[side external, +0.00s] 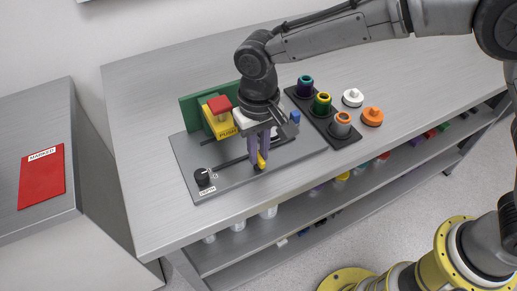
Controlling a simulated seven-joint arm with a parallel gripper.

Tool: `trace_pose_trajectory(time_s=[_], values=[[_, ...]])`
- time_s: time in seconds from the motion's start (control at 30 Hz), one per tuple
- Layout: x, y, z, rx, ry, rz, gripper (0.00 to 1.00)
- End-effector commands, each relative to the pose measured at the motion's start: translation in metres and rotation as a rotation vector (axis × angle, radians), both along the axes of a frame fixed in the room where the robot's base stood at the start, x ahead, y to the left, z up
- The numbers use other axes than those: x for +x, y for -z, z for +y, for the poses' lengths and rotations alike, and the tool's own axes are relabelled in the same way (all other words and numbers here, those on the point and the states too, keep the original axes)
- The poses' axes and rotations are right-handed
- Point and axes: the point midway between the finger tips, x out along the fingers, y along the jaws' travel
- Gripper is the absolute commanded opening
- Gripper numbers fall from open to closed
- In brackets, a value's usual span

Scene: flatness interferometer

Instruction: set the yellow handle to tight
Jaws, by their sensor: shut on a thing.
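The yellow handle (261,163) sits low on the front part of a grey panel (228,185) on the metal bench. My gripper (259,158) points down over the panel, with its purple-grey fingers shut on the yellow handle. The fingers hide part of the handle. No mark that reads "tight" can be made out. A dark slot (232,161) runs across the panel beside the fingers.
A black knob (202,176) stands at the panel's left corner. A yellow block marked PUSH with a red top (219,104) stands behind. A black rack (316,113) holds several coloured cylinders at right. White (352,97) and orange (372,116) caps lie beyond it.

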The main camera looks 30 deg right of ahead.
Motion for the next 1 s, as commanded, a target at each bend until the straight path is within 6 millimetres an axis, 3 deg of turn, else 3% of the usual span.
trace_pose_trajectory(time_s=[0.13, 0.17, 0.3, 0.67, 0.83, 1.0], values=[[0.000, -0.001, 0.000, 0.000, -0.003, -0.002, 0.00], [0.000, -0.001, 0.000, 0.000, -0.003, -0.002, 0.22], [0.000, -0.001, 0.000, 0.000, -0.002, -0.002, 0.46], [0.000, -0.004, 0.000, 0.001, -0.001, -0.002, 0.46], [0.001, -0.026, 0.001, 0.002, -0.001, -0.004, 0.46], [0.001, -0.063, 0.001, 0.004, -0.001, -0.006, 0.46]])
